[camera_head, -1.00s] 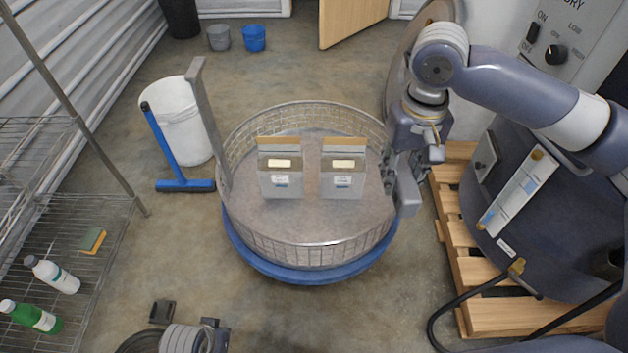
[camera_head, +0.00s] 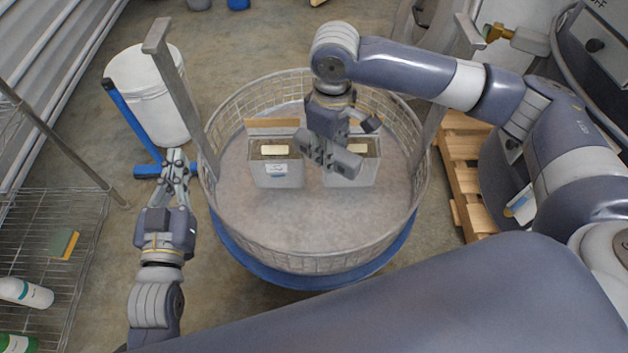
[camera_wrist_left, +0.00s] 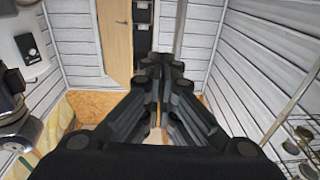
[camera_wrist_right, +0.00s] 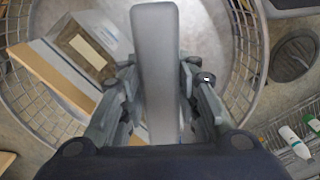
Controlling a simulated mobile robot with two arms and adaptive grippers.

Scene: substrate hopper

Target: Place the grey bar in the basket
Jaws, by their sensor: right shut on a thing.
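The grey bar (camera_wrist_right: 157,60) shows in the right wrist view, lengthwise between the fingers of my right gripper (camera_wrist_right: 158,88). My right gripper is shut on it and also shows in the head view (camera_head: 332,155), over the middle of the basket. There the grey bar (camera_head: 345,163) is partly hidden among the fingers. The round wire basket (camera_head: 300,260) has a flat grey floor and two upright grey posts. My left gripper (camera_head: 178,160) is outside the basket's left rim, empty; its fingertips (camera_wrist_left: 163,62) look together in the left wrist view.
Two grey boxes with tan flaps stand in the basket: the left box (camera_head: 277,174) and the right box (camera_head: 350,175), partly covered by my right gripper. A white bucket (camera_head: 148,95), a blue-handled tool (camera_head: 130,118) and a wire shelf (camera_head: 50,225) are left. A wooden pallet (camera_head: 458,175) is right.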

